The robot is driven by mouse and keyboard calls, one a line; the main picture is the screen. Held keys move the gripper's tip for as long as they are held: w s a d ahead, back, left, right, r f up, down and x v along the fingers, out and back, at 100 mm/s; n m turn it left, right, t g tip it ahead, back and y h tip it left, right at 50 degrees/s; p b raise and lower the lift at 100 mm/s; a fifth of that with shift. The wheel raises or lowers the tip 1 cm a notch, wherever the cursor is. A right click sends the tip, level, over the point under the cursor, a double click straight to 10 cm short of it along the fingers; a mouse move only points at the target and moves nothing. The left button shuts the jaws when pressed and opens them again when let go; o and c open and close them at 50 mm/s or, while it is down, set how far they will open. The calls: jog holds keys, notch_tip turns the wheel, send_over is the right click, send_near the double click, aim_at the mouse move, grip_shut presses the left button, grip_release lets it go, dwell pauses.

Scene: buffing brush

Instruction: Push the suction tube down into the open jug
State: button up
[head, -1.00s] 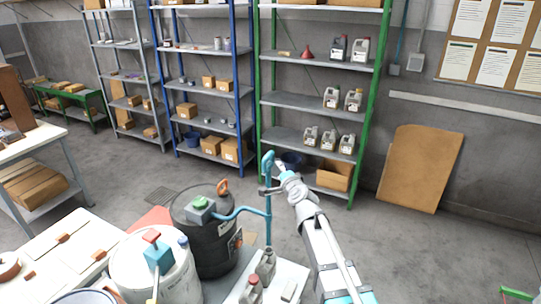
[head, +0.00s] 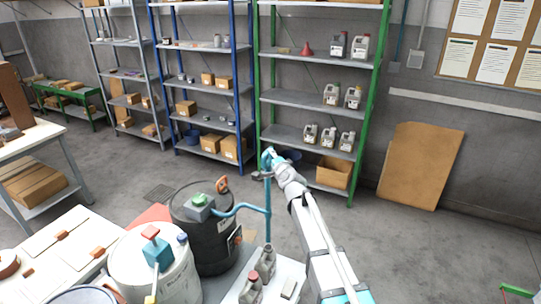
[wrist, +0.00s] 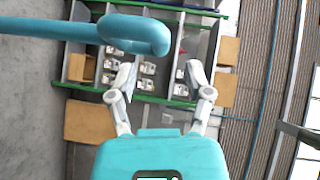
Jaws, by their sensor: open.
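The teal suction tube (head: 268,205) stands upright, its bent top beside my gripper (head: 266,168). A side hose joins it to the pump on a black drum. In the wrist view the tube's curved top (wrist: 140,32) crosses above my gripper (wrist: 162,85). The fingers are open and spread, with nothing visibly held between them. The open jug (head: 267,261) looks to be the grey jug under the tube on a white-topped stand. The tube's lower end meets the jug's top in the picture; I cannot tell how far inside it is.
A red-capped grey jug (head: 251,289) stands close in front. The black drum (head: 205,238) and a white drum (head: 158,272) are to the left. A green-framed shelf (head: 310,137) with jugs stands behind. The floor at right is mostly clear.

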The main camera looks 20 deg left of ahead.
jog(key=shift+b+x, duration=0.35)
jog(key=shift+x, duration=2.75)
jog(key=shift+c, duration=0.3)
grip_shut()
jog(key=shift+d+f, duration=0.1)
jog(key=shift+d, duration=0.25)
jog(key=shift+a, duration=0.1)
